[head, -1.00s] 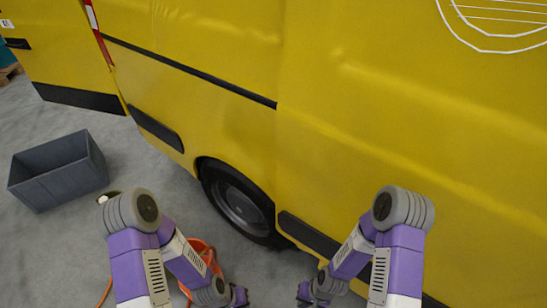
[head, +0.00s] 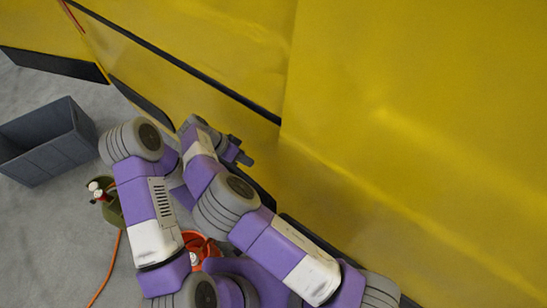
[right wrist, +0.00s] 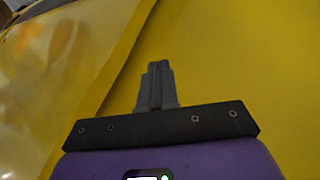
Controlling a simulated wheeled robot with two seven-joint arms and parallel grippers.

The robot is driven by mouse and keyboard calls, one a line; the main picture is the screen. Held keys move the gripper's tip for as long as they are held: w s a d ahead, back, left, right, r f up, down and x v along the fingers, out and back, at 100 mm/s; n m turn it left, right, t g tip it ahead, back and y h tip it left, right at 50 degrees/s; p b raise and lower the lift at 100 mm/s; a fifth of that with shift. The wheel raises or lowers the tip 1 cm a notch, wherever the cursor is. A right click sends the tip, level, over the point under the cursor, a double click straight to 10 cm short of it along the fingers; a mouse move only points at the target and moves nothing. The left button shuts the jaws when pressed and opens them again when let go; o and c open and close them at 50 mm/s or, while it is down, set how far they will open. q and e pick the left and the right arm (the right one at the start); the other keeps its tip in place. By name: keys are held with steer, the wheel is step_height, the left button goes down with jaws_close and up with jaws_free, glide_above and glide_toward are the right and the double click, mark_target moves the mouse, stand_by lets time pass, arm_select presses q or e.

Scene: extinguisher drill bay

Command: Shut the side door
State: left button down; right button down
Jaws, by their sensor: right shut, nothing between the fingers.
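The yellow van's side panel with a black rail (head: 180,62) fills the upper left of the head view. The rail ends at an upright seam, and the broad yellow panel to its right (head: 430,110) looks like the side door. I cannot tell how far it stands from shut. My right gripper (head: 240,153) is shut and empty, low in front of the van's side, left of the seam. In the right wrist view its fingers (right wrist: 157,85) are together before yellow bodywork, with a slanting panel edge to their left. I cannot tell whether they touch it. My left gripper is out of sight.
A grey open crate (head: 45,145) stands on the concrete floor at left. An olive container (head: 108,200) with small items is beside it. An orange bucket (head: 199,248) is partly hidden by my arms, with an orange hose (head: 108,272) nearby. Another yellow panel shows at far left.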

arm_select(q)
steer(key=shift+s+r+p, duration=0.3)
steer(key=shift+r+p, duration=0.15)
steer(key=shift+r, duration=0.15)
steer(key=shift+s+r+p, duration=0.3)
steer(key=shift+r+p, duration=0.15)
steer(key=shift+r, duration=0.1)
arm_select(e)
steer(key=s+d+f, duration=0.3)
steer(key=d+f, duration=0.4)
steer(key=d, duration=0.2)
steer(key=shift+s, duration=0.25)
